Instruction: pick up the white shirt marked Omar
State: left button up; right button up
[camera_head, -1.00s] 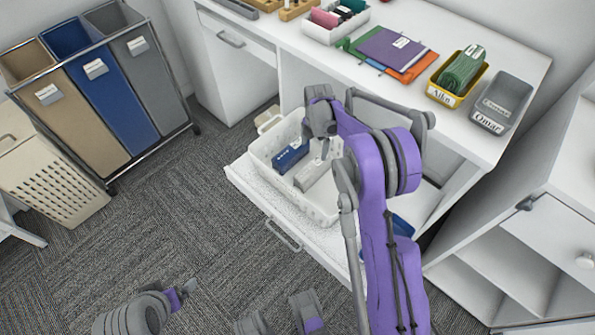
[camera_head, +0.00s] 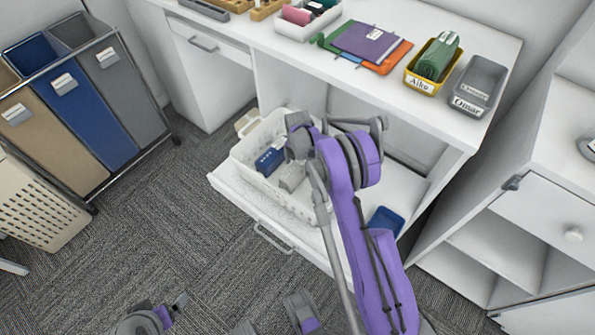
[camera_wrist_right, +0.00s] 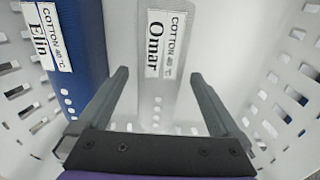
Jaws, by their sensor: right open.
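The white shirt marked Omar (camera_wrist_right: 160,85) lies folded and pale in a white perforated basket (camera_head: 243,157); its tag reads "COTTON 40 °C Omar". In the head view the shirt (camera_head: 291,179) is partly covered by my right arm. A blue folded item tagged Elin (camera_wrist_right: 68,70) lies left of it; it also shows in the head view (camera_head: 270,157). My right gripper (camera_wrist_right: 158,76) is open above the shirt, its fingers either side of the tag's lower end. Contact cannot be told. My left gripper (camera_head: 178,302) shows small at the bottom edge, its jaws unclear.
The basket stands on a pulled-out white shelf (camera_head: 240,200) under the counter. A blue item (camera_head: 386,220) lies on the shelf's right. On the counter are a yellow bin marked Aiko (camera_head: 418,82) and a grey bin marked Omar (camera_head: 468,103). Laundry bins (camera_head: 75,105) stand left.

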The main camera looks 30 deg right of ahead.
jog(key=shift+f, duration=0.3)
jog(key=c, duration=1.5)
jog(key=shift+r, duration=0.1)
